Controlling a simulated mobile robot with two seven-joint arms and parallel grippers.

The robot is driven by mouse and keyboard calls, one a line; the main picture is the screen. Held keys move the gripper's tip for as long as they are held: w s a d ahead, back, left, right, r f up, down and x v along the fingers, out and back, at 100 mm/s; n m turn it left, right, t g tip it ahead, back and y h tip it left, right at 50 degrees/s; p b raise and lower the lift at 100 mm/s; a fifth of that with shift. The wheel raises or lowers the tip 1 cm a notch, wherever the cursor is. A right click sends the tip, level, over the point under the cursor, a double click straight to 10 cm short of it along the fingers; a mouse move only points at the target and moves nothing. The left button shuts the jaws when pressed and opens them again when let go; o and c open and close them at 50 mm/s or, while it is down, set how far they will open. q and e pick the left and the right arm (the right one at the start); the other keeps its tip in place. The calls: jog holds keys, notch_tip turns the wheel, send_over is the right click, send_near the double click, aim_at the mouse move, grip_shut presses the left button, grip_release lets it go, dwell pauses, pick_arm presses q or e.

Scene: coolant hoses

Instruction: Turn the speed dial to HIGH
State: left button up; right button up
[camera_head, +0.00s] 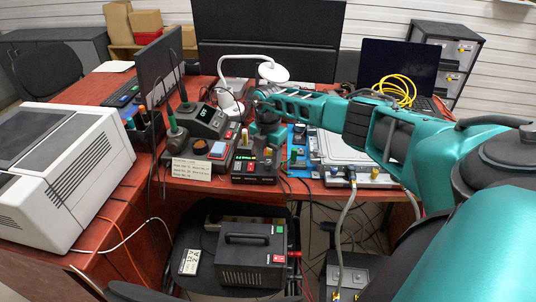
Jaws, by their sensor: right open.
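My right arm comes in from the right across the desk, and its gripper (266,140) points down over a small black control box (254,178) near the desk's front edge. The jaws are open and dark against the box; I cannot tell whether they touch it. My left gripper is not in view.
A white lamp (273,72) stands behind the gripper. A white printer-like machine (58,170) is at left. Green-handled tools (177,133) and cables crowd the desk. A laptop (398,68) stands back right. A black power unit (252,255) sits low in front.

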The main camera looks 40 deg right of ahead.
aim_at(268, 163)
notch_tip(268, 163, up, 12)
jog(key=shift+f, duration=0.15)
jog(key=shift+f, duration=0.1)
dwell(0.6)
